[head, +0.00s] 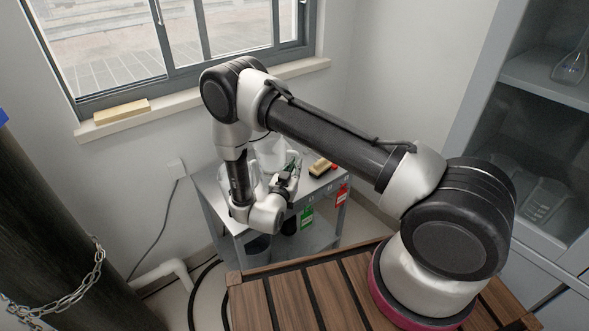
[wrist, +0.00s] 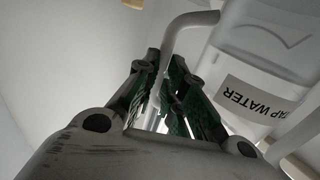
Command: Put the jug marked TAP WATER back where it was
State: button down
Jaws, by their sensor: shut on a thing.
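The translucent white jug (wrist: 265,48) fills the right of the wrist view, with its TAP WATER label upside down there. Its pale handle (wrist: 185,24) runs down between my gripper's green-padded fingers (wrist: 178,98), which are shut on it. In the head view my gripper (head: 291,172) is over the small grey cart below the window. A pale jug shape (head: 269,152) shows beside it, partly hidden by my arm. Whether the jug's base touches the cart top is hidden.
The grey cart (head: 212,196) stands against the wall, with a green tag (head: 307,217) and a red tag (head: 341,192) on its front. A yellowish block (head: 320,167) lies on its right. A glass-fronted cabinet (head: 560,70) is at right, a chained dark column (head: 60,190) at left.

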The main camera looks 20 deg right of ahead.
jog(key=shift+f, duration=0.3)
jog(key=c, duration=1.5)
grip_release()
jog(key=shift+f, duration=0.15)
jog(key=v, duration=1.2)
jog(key=shift+r, duration=0.2)
